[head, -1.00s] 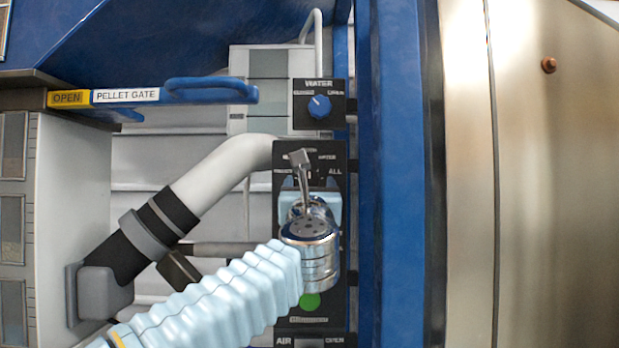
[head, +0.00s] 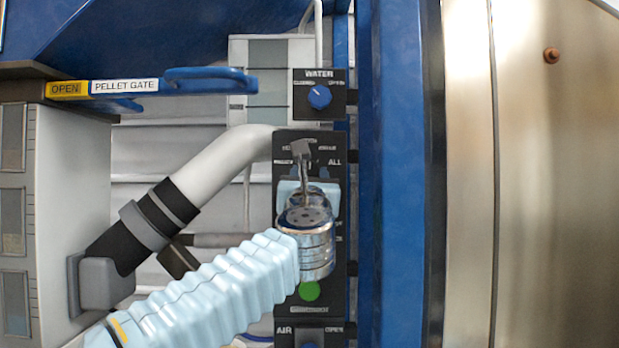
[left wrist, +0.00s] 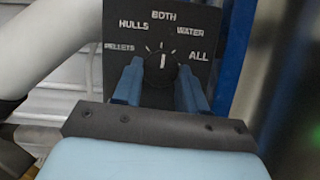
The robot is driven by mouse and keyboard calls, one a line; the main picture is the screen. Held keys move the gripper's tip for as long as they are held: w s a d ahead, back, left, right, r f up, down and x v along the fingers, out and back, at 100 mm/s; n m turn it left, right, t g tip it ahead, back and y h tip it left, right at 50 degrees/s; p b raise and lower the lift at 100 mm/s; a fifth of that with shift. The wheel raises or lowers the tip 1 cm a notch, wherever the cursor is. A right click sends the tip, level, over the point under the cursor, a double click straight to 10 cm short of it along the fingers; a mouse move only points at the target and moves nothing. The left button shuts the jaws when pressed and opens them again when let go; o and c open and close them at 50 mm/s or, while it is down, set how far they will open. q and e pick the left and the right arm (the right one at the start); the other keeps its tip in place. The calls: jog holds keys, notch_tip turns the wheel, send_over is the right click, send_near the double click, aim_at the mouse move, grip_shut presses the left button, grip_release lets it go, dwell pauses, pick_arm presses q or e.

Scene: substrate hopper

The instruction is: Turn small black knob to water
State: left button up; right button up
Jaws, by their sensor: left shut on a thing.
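The small black knob (left wrist: 161,73) sits on a black selector panel (left wrist: 185,20) in the left wrist view. Labels around it read PELLETS, HULLS, BOTH, WATER and ALL. Its white pointer mark stands nearly upright, toward BOTH. My left gripper (left wrist: 160,88) has its two blue fingers on either side of the knob and is shut on it. In the head view my left gripper (head: 308,170) is at the upper part of the same panel, and my wrist hides the knob there. My right gripper is not in view.
Above the selector panel is a separate blue WATER knob (head: 320,97) marked closed and open. A blue pellet gate handle (head: 210,84) is at upper left. A green button (head: 309,291) is below my wrist. A blue upright post (head: 398,180) stands close on the right.

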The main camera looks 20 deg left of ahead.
pick_arm(q)
jog(key=shift+s+a+r+m+h+p, duration=0.1)
jog(key=shift+m+h+p, duration=0.3)
jog(key=shift+m+h, duration=0.9)
jog(key=shift+w+a+m+h+p, duration=0.15)
jog(key=shift+m+h+p, duration=0.25)
jog(key=shift+m, duration=1.7)
jog(key=shift+s+a+r+m+h+p, duration=0.15)
jog(key=shift+m+h+p, duration=0.45)
jog(key=shift+m, duration=1.1)
jog(key=shift+f, duration=0.1)
jog(key=o, duration=1.1)
jog(key=shift+c, duration=0.2)
jog(key=b+v, duration=0.4)
jog(key=v, duration=1)
jog(key=shift+r, duration=0.3)
